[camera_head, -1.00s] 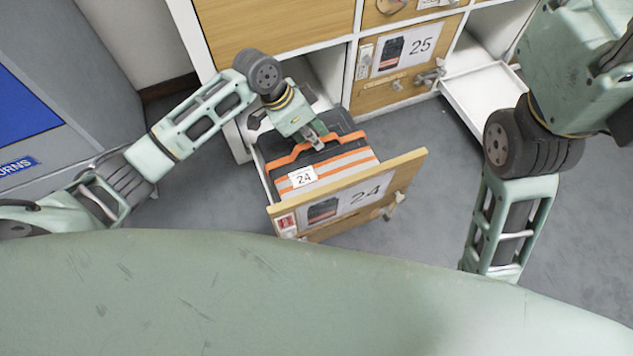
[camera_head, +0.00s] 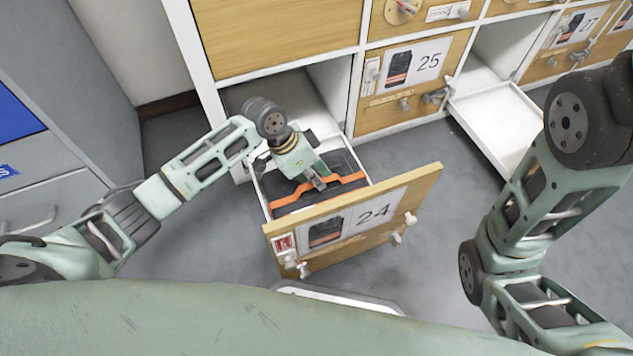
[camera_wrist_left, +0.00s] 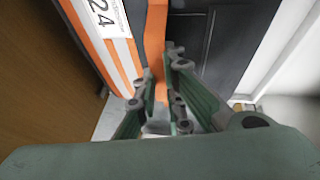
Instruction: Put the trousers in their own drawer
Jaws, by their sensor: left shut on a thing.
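The folded dark trousers (camera_head: 343,163) with an orange band are inside the open drawer 24 (camera_head: 430,184). The drawer's front carries a "24" card with a picture of dark trousers. My left gripper (camera_head: 318,183) reaches down into the drawer and is shut on the orange band. In the left wrist view the gripper (camera_wrist_left: 168,85) pinches that band, and the trousers (camera_wrist_left: 232,50) show a white "24" label and pale stripes. The drawer front hides their lower part in the head view. My right arm is at the right; its gripper is out of frame.
Drawer 25 (camera_head: 440,95) is closed above right. A white drawer (camera_head: 500,125) stands open and looks empty at the right. A grey cabinet (camera_head: 75,110) stands at the left. Grey floor (camera_head: 420,250) is clear right of drawer 24. A white-rimmed object (camera_head: 345,297) shows at bottom centre.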

